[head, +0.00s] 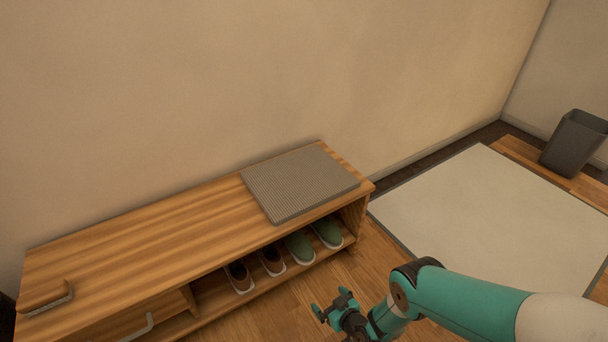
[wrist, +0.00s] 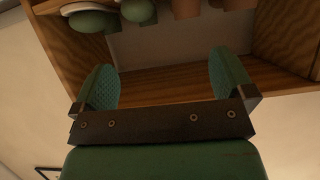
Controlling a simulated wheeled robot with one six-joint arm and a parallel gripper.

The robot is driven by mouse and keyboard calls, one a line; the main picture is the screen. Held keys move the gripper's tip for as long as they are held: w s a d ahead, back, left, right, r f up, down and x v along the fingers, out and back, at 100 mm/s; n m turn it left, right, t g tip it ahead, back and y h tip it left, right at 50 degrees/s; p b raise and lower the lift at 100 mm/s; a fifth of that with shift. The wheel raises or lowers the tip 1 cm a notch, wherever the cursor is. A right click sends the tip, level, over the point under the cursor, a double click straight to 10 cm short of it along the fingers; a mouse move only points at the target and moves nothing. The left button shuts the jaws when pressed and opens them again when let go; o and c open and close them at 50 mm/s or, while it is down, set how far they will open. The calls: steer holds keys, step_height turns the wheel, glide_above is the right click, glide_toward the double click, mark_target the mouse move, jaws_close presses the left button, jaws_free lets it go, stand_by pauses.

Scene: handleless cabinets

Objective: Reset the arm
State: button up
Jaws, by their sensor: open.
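My gripper (head: 333,307) is open and empty at the end of my teal arm, low in the head view. It is in front of the open shelf of a wooden bench cabinet (head: 130,236), apart from it. In the wrist view, the two green fingers of my gripper (wrist: 165,80) stand wide apart, with nothing between them. Beyond them the wooden cabinet (wrist: 180,85) shows its open compartment. My arm reaches in from the lower right of the head view.
Green shoes (head: 299,247) and brown shoes (head: 240,276) stand on the cabinet's lower shelf. A grey ribbed mat (head: 298,184) lies on its top. A pale rug (head: 490,215) covers the floor at right, with a dark bin (head: 574,145) beyond. The wall is behind the cabinet.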

steer(key=w+r+g+h, duration=0.1)
steer(key=w+r+g, duration=0.1)
steer(key=w+r, duration=1.3)
steer(key=s+d+r+m+g+h, duration=0.1)
steer(key=d+r, duration=0.4)
steer(key=r, duration=0.7)
steer(key=d+r+m+g+h, duration=0.15)
steer(key=d+r, duration=0.25)
steer(key=r, duration=0.7)
steer(key=s+d+r+m+g+h, duration=0.2)
steer(key=s+d+r, duration=0.4)
steer(key=s+r, duration=0.45)
steer(key=s+d+r+m+g+h, duration=0.1)
steer(key=s+d+r+m, duration=0.1)
steer(key=s+d+r, duration=0.8)
steer(key=s+a+r+n+g+y+p, duration=0.15)
steer(key=s+a+r+n, duration=0.25)
steer(key=s+a, duration=0.45)
steer(key=s+a+r+n+g+y, duration=0.2)
steer(key=s+a+r+n, duration=0.1)
steer(key=s+a, duration=0.55)
step_height(320, 180, up, 17)
steer(key=w+a+p, duration=0.1)
steer(key=w+p, duration=0.1)
steer(key=p, duration=1.4)
steer(key=shift+p, duration=0.3)
